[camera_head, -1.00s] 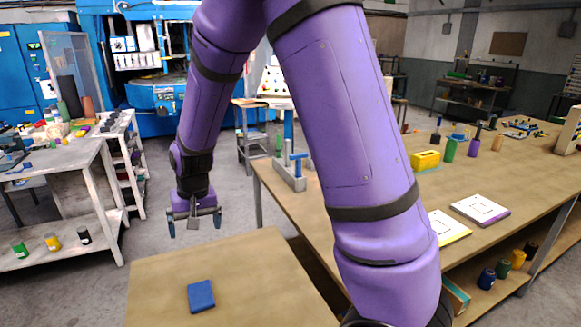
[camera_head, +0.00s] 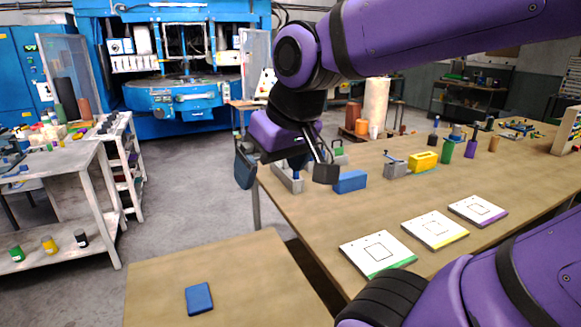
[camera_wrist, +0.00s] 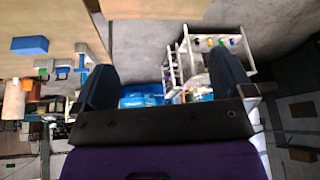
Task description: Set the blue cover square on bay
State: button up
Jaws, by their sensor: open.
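A flat blue piece (camera_head: 199,298), which looks like the blue cover, lies on the near small table in the head view. A longer blue block (camera_head: 350,181) lies on the long bench, also in the wrist view (camera_wrist: 30,45). On that bench are white square-marked plates edged green (camera_head: 377,253), yellow (camera_head: 435,229) and purple (camera_head: 478,210); I cannot tell which is the bay. My gripper (camera_head: 287,170) is open, tilted and raised around the bench's left far corner in the head view. In the wrist view nothing sits between its fingers (camera_wrist: 162,72).
The near table (camera_head: 240,280) is otherwise bare. On the long bench (camera_head: 330,220) stand a yellow block (camera_head: 424,161), a grey fixture (camera_head: 396,165) and a green bottle (camera_head: 446,150). A grey bracket (camera_head: 287,178) is close to my gripper. A shelf rack stands left.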

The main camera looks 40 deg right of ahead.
jog(key=s, duration=0.3)
jog(key=shift+s+d+r, duration=0.25)
jog(key=shift+s+d, duration=0.05)
jog(key=m+g, duration=0.3)
send_over(198, 297)
jog(key=s, duration=0.1)
notch_tip(198, 297, down, 38)
jog(key=shift+h, duration=0.4)
jog(key=shift+w+f, duration=0.15)
jog(key=shift+f, duration=1.7)
jog(key=shift+w+f, duration=0.2)
jog(key=shift+f, duration=1.6)
jog(key=shift+w+f, duration=0.15)
jog(key=shift+f, duration=1.7)
jog(key=c, duration=1)
jog(key=shift+r, duration=0.15)
